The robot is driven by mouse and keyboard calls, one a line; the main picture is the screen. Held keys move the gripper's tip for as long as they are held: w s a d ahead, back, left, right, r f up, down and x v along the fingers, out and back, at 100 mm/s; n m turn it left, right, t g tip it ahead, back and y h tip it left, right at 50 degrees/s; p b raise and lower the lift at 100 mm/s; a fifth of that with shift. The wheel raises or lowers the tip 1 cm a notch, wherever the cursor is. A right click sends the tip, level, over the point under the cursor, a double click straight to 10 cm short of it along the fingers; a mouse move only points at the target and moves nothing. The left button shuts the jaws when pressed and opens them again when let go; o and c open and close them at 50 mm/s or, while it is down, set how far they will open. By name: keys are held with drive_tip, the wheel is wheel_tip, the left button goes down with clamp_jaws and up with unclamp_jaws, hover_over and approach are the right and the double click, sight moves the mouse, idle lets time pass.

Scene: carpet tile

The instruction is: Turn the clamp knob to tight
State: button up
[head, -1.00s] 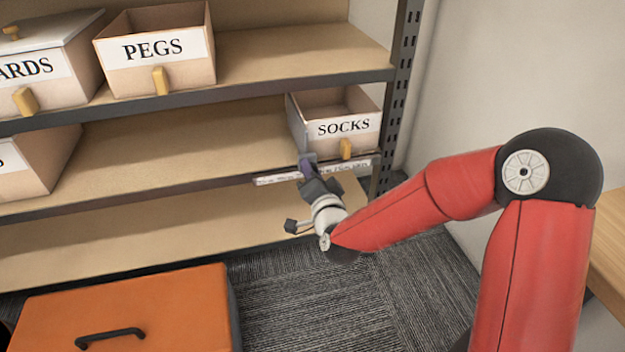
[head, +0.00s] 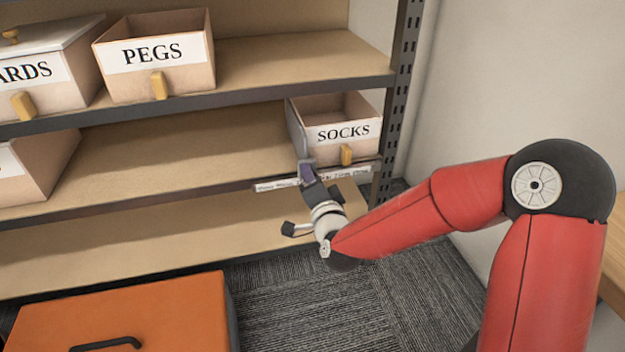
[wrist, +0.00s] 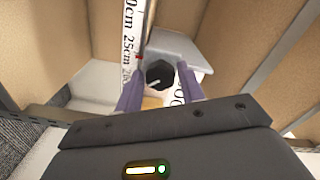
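The clamp knob (wrist: 160,74) is small, round and black with a white pointer line, seen in the wrist view. The pointer lies near horizontal, its outer end toward the lower left. My gripper (wrist: 160,80) has its two purple fingers apart, one on each side of the knob. I cannot tell whether either finger touches it. In the head view my gripper (head: 306,173) is at the front edge of the middle shelf, below the left side of the SOCKS bin (head: 308,152). The knob is hidden there.
A printed centimetre scale (wrist: 130,45) and a metal rod (wrist: 148,25) run beside the knob. A label strip (head: 345,179) lines the shelf edge. The PEGS bin (head: 185,75) stands on the shelf above. An orange case (head: 130,310) is on the carpet at lower left.

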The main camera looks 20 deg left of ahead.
drive_tip(key=shift+o, duration=1.2)
drive_tip(key=v, duration=0.8)
drive_tip(key=shift+a, duration=0.15)
drive_tip(key=w+a+n+b, duration=0.3)
drive_tip(key=w+n, duration=0.3)
drive_tip(key=n, duration=0.6)
drive_tip(key=shift+w+a+b, duration=0.3)
drive_tip(key=shift+a+b, duration=0.1)
drive_tip(key=shift+a, duration=0.1)
